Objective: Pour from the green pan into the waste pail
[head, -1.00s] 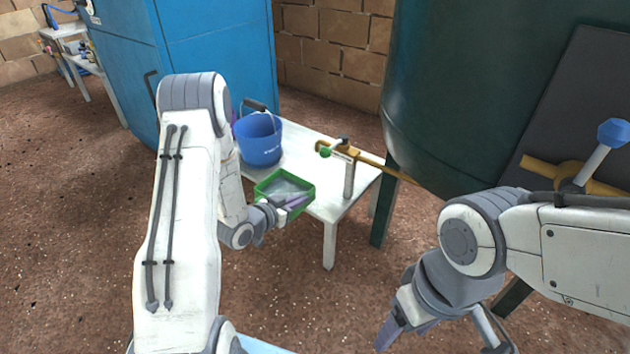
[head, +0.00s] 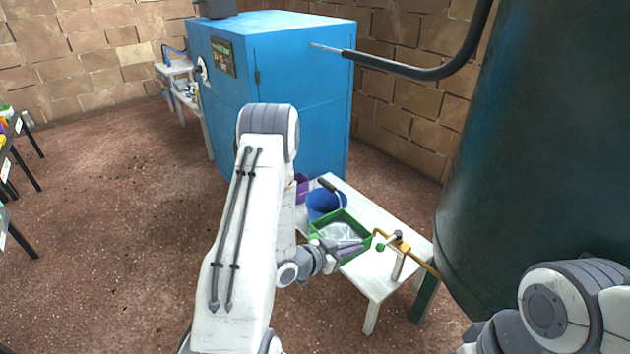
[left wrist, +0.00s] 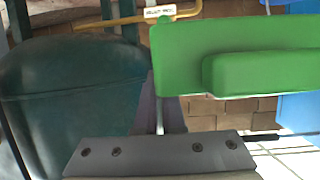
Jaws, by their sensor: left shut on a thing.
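The green pan (head: 358,254) is in my left gripper (head: 347,249), which is shut on its near side. The pan looks about level, with a pale, greyish content inside. In the left wrist view its green side and handle (left wrist: 255,72) fill the upper right. The blue pail (head: 318,206), which I take as the waste pail, stands on the white table just behind the pan. The pan hides the pail's lower front. I cannot tell whether the two touch. My right arm shows at the lower right, with its gripper fingers out of frame.
The white table (head: 372,290) has a brass tap (head: 398,243) at its right, close to the pan. A purple container (head: 302,188) stands behind the pail, partly hidden by my arm. A large dark green tank (head: 530,160) is on the right, a blue cabinet (head: 300,90) behind.

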